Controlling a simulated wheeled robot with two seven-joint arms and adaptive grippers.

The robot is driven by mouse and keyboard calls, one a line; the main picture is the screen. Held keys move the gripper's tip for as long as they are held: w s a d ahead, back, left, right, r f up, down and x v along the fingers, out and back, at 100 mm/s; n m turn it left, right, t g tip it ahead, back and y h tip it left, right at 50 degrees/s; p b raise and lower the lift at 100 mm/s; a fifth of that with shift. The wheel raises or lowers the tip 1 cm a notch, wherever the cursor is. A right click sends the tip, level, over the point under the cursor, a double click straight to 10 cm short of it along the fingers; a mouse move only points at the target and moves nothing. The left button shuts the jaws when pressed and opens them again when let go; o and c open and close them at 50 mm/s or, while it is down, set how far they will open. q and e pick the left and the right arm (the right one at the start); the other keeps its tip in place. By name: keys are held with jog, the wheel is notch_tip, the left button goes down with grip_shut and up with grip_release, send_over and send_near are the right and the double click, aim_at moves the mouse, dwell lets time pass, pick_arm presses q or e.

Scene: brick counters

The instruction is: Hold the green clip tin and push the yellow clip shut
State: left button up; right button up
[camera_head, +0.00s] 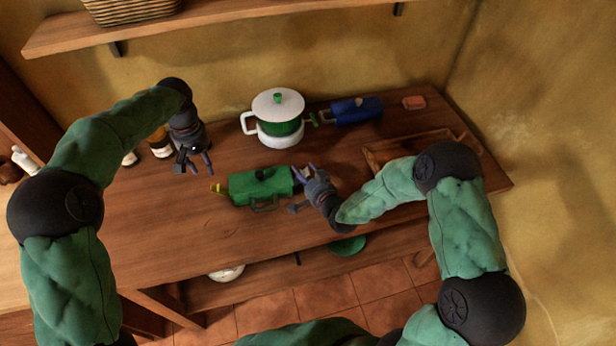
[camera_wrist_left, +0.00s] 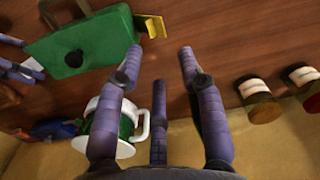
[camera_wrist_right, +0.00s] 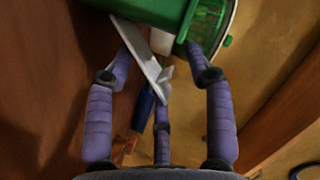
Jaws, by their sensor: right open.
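The green clip tin (camera_head: 262,185) lies on the wooden counter; it also shows in the left wrist view (camera_wrist_left: 85,45) and right wrist view (camera_wrist_right: 160,12). The yellow clip (camera_head: 217,188) sticks out from its left end and shows clearly in the left wrist view (camera_wrist_left: 152,25). My left gripper (camera_head: 195,168) is open and empty, behind and left of the yellow clip. My right gripper (camera_head: 300,171) is open at the tin's right end. A pale flat piece (camera_wrist_right: 143,62) on that end lies between its fingers; I cannot tell whether they touch it.
A white and green pot (camera_head: 262,130) stands behind the tin, with a blue tin (camera_head: 357,110) and a reddish block (camera_head: 413,102) to its right. A wooden tray (camera_head: 378,158) is at the right. Jars (camera_head: 160,143) stand back left. The counter's front left is clear.

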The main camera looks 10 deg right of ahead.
grip_shut()
pick_arm(q)
grip_shut()
jog(key=shift+a+f+m, duration=0.35)
jog(key=shift+f+m, duration=0.9)
jog(key=shift+f, duration=0.3)
jog(key=shift+a+f+m, duration=0.4)
jog(key=shift+f+m, duration=0.9)
jog(key=shift+f, duration=0.3)
jog(key=shift+a+f+m, duration=0.35)
jog(key=shift+f+m, duration=0.9)
jog(key=shift+f, duration=0.3)
jog(key=shift+d, duration=0.15)
jog(key=shift+d, duration=2.15)
notch_tip(320, 180, up, 8)
jog(key=a, duration=0.1)
jog(key=shift+a, duration=0.2)
